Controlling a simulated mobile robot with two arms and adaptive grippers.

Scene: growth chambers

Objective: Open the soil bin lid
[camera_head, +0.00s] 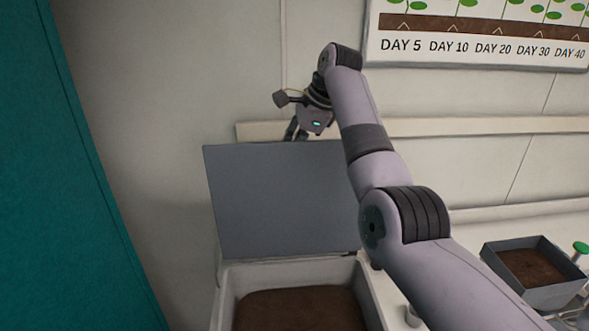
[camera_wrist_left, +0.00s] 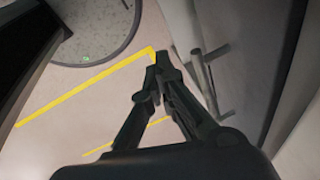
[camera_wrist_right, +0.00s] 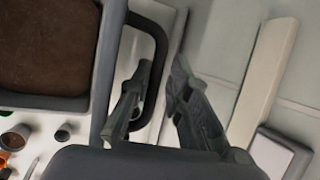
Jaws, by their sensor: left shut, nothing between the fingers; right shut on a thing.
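The soil bin (camera_head: 228,300) stands low in the middle of the head view, with brown soil (camera_head: 300,310) visible inside. Its grey lid (camera_head: 275,200) stands raised, roughly upright, at the bin's back. My right gripper (camera_head: 295,132) is at the lid's top edge. In the right wrist view my right gripper (camera_wrist_right: 164,65) is shut on the dark lid handle (camera_wrist_right: 158,38), which passes between the fingers. The lid's edge (camera_wrist_right: 108,70) and the soil also show there. My left gripper (camera_wrist_left: 162,56) is shut and empty above the floor; it is outside the head view.
A wall ledge (camera_head: 500,125) runs behind the raised lid. A grey soil tray (camera_head: 530,298) stands on the counter at the right. A teal panel (camera_head: 60,180) fills the left. In the left wrist view, a bar handle (camera_wrist_left: 207,85) on a grey front is close beside my left fingers.

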